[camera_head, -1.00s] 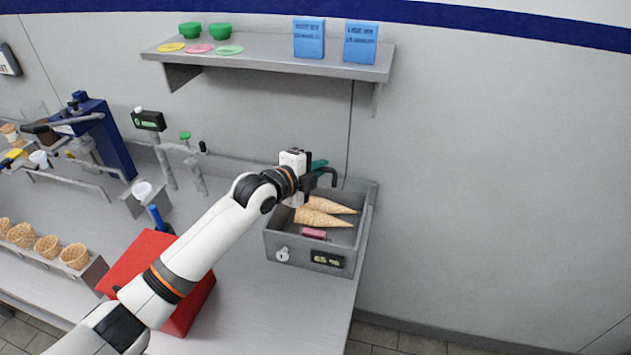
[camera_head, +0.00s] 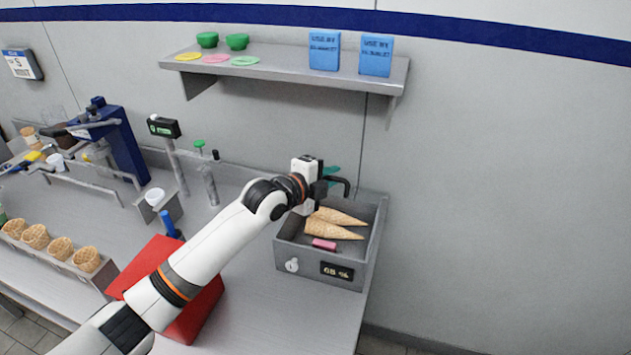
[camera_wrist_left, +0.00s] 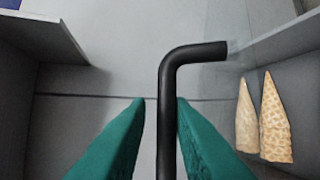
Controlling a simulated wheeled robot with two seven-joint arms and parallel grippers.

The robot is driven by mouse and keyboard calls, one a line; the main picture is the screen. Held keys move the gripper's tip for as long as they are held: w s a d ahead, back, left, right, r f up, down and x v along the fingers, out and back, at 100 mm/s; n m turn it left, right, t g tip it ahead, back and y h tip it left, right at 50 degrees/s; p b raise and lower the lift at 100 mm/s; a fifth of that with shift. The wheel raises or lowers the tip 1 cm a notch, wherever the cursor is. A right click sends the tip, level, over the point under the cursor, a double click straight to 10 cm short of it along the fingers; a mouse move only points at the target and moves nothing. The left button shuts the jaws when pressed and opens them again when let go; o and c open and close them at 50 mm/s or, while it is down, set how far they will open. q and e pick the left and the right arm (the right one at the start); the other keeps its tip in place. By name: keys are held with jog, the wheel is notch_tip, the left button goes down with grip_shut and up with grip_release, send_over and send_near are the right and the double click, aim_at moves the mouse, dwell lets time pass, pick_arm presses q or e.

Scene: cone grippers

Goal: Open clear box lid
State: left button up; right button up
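The grey box (camera_head: 361,274) stands at the right end of the counter, with two cones (camera_head: 335,230) and a pink block (camera_head: 324,244) inside. A clear lid is hard to make out, so I cannot tell its angle. My left gripper (camera_head: 331,174) is above the box's back left part. In the left wrist view its green fingers (camera_wrist_left: 161,103) stand apart on either side of the handle, with a gap visible on the left. My right gripper is out of view.
A red block-shaped case (camera_head: 165,260) stands under my left arm. A wall shelf (camera_head: 290,72) with blue boxes hangs above the counter. A dispenser (camera_head: 125,150) and a rack of waffle cups (camera_head: 85,275) are at the left. The wall is close behind the box.

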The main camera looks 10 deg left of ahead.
pick_arm(q)
jog(key=b+v, duration=0.2)
jog(key=v, duration=0.9)
jog(key=shift+s, duration=0.2)
jog(key=shift+a, duration=0.15)
